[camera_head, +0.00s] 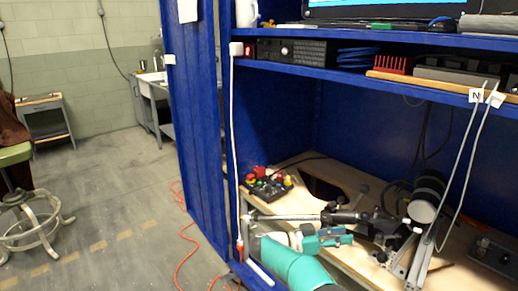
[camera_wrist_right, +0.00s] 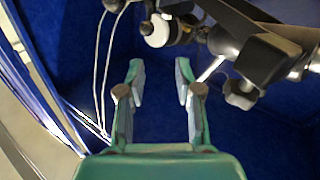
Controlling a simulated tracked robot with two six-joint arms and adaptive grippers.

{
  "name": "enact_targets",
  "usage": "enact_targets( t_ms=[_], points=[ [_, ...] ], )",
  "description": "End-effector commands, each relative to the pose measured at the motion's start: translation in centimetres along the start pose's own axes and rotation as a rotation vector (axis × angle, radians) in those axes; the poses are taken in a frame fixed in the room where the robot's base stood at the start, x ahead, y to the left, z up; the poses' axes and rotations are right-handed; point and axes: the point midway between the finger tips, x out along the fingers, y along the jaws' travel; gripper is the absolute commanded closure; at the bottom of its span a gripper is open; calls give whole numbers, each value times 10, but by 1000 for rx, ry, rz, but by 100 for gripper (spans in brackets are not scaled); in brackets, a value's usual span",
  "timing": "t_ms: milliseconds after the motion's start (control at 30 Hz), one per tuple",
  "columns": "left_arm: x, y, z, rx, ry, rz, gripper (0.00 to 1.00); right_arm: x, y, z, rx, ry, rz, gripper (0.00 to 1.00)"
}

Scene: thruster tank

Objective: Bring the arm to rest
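My right arm, with a teal sleeve, comes in at the bottom of the head view. Its teal right gripper (camera_head: 345,235) is at the front of the wooden worktop (camera_head: 348,262) inside the blue cabinet, close to a metal rod and clamp apparatus. In the right wrist view the gripper's two fingers (camera_wrist_right: 160,82) are apart with nothing between them. Behind them is dark blue panel. The black clamp apparatus (camera_wrist_right: 262,60) is just to the right of the fingers there. I cannot tell the exact gap to it. My left gripper is not in view.
A control box with coloured knobs (camera_head: 267,184) sits left on the worktop. A blue shelf (camera_head: 300,68) spans above it. Two pale cables (camera_head: 462,160) hang at the right. A blue cabinet door (camera_head: 198,120) stands left. Open floor (camera_head: 105,200) lies beyond, with an orange cord (camera_head: 182,250).

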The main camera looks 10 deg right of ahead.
Motion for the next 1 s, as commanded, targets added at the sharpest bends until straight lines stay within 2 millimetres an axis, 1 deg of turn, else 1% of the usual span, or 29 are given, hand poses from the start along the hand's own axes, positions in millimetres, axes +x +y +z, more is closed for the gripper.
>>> enact_targets(
  t_ms=[33, 67, 167, 200, 233, 300, 367, 400, 433, 467, 500, 533, 567, 600, 667, 700, 767, 800, 867, 900, 967, 1000],
  points=[
    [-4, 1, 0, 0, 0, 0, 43, 10, -6, -15, 20, 29, -39, 66],
    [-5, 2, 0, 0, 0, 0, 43, 15, -11, -24, 32, 51, -73, 66],
    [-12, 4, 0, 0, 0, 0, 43, 35, -36, -67, 78, 155, -248, 66],
    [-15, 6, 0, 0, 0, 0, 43, 40, -47, -86, 91, 201, -341, 66],
    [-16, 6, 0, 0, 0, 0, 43, 38, -58, -91, 87, 230, -426, 66],
    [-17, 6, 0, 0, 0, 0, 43, 2, -88, -64, 48, 235, -665, 66],
    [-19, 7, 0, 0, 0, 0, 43, -23, -102, -47, 18, 222, -835, 66],
    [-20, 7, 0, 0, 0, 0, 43, -40, -108, -33, -7, 203, -939, 66],
    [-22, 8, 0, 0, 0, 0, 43, -51, -109, -21, -29, 181, -1009, 66],
    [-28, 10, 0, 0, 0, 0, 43, -53, -107, -4, -50, 137, -1052, 66],
    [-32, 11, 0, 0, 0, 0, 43, -59, -103, 19, -78, 80, -1115, 66],
    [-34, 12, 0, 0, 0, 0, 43, -65, -98, 36, -98, 34, -1161, 66],
    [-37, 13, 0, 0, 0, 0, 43, -70, -92, 54, -121, -18, -1205, 66],
    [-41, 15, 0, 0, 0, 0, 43, -79, -81, 78, -154, -92, -1262, 66],
    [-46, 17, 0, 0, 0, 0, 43, -91, -58, 115, -205, -219, -1338, 66],
    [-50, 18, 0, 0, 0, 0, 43, -100, -39, 138, -240, -308, -1380, 66],
    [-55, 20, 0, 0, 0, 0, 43, -113, -8, 170, -293, -446, -1431, 66],
    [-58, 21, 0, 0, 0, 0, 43, -121, 16, 188, -329, -540, -1455, 66],
    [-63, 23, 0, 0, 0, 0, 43, -132, 54, 212, -382, -679, -1481, 66],
    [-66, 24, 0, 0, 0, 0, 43, -140, 80, 226, -418, -770, -1491, 66],
    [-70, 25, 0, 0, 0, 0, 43, -151, 121, 242, -472, -906, -1494, 66],
    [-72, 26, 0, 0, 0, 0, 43, -157, 148, 250, -505, -990, -1491, 66]
  ],
)
